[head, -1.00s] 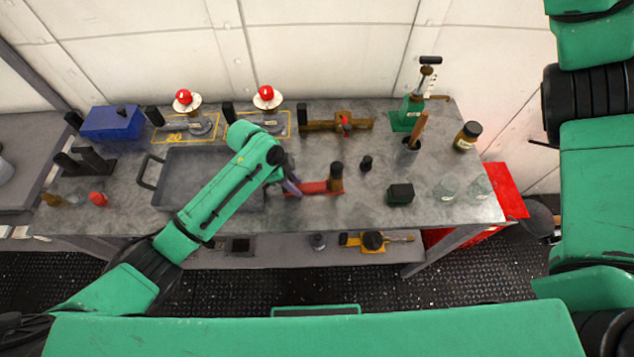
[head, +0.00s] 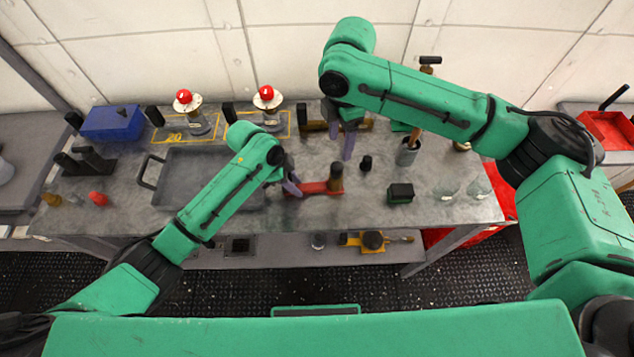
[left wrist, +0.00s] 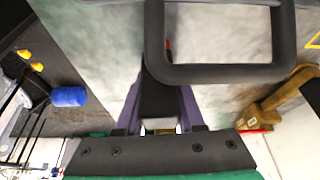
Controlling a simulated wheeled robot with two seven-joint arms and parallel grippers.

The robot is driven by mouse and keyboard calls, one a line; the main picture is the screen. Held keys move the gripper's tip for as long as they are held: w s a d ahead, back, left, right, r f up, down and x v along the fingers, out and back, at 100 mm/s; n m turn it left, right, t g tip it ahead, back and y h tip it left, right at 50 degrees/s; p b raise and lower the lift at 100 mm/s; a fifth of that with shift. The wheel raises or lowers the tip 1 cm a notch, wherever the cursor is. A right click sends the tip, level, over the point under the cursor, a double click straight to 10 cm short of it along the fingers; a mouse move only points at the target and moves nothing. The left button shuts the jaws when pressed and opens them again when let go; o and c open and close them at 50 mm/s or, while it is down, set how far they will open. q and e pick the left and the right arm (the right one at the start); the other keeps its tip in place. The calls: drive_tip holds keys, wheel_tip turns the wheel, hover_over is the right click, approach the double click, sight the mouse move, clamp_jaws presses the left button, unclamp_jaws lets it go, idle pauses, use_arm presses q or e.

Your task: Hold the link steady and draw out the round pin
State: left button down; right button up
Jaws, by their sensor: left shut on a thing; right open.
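The red link (head: 318,187) lies on the grey bench, just right of the tray. The round pin (head: 336,170), brown with a dark top, stands upright at the link's right end. My left gripper (head: 292,187) is shut on the link's left end, and its purple fingers show in the left wrist view (left wrist: 160,105) around a dark part. My right gripper (head: 349,143) is open and empty, pointing down above and slightly behind the pin, apart from it. How deep the pin sits is hidden.
A grey tray (head: 184,203) with handles lies under my left arm. A small black cylinder (head: 366,163) and a dark green block (head: 400,193) stand right of the pin. A brown fixture (head: 311,125) lies behind, partly covered by my right arm. The bench front is clear.

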sight(337, 165)
wheel_tip(337, 165, down, 9)
drive_tip(key=shift+r, duration=0.2)
clamp_jaws()
drive_tip(key=shift+r, duration=4.15)
